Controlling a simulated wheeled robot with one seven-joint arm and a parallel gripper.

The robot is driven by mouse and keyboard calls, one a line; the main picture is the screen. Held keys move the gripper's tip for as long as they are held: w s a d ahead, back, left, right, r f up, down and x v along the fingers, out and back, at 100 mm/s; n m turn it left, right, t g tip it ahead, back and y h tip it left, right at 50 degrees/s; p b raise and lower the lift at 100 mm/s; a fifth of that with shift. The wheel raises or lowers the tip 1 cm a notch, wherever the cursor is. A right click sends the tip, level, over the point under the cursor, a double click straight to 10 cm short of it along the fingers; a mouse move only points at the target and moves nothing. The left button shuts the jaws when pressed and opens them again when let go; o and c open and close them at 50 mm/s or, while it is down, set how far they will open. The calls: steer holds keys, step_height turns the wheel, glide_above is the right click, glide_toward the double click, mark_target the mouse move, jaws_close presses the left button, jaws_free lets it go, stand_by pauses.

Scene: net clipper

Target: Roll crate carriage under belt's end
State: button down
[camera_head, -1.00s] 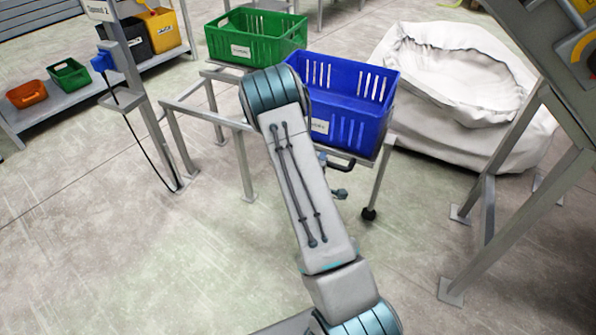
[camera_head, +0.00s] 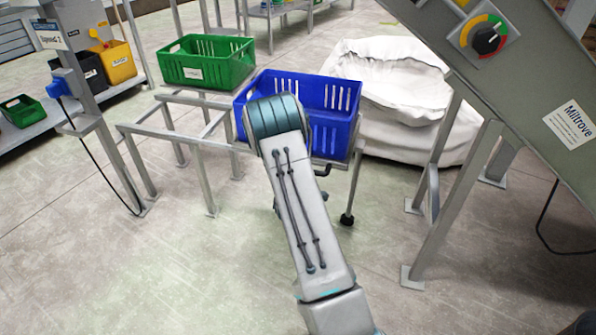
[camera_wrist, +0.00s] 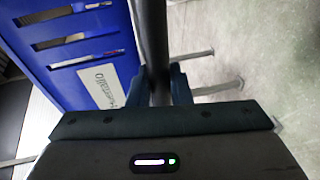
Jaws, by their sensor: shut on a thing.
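The blue crate (camera_head: 340,132) sits on the crate carriage, a grey metal frame with a dark caster (camera_head: 346,219) at its near right leg. In the wrist view, my gripper (camera_wrist: 163,88) is shut on a dark round bar (camera_wrist: 152,35), the carriage's handle, beside the blue crate (camera_wrist: 60,20) with its white label. In the head view my arm hides the gripper and part of the crate's near side. The belt (camera_head: 540,90) slopes at the upper right on grey legs. The carriage stands left of these legs.
A green crate (camera_head: 215,72) stands on a grey stand (camera_head: 180,97) behind left. A post with a blue plug (camera_head: 62,84) stands at left. A large white bag (camera_head: 400,125) lies behind the carriage. A belt leg's foot (camera_head: 412,277) is at right. The near floor is clear.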

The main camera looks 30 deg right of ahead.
steer(key=c, duration=1.6)
jaws_free()
steer(key=shift+s+d, duration=0.3)
steer(key=shift+d, duration=0.25)
steer(key=shift+o, duration=1.2)
steer(key=shift+d, duration=0.15)
steer(key=shift+w+a, duration=0.15)
steer(key=shift+a, duration=0.35)
steer(key=p+v, duration=0.2)
steer(key=v, duration=1.1)
steer(key=shift+s+p, duration=0.35)
steer(key=shift+s, duration=0.1)
steer(key=shift+a+r, duration=0.1)
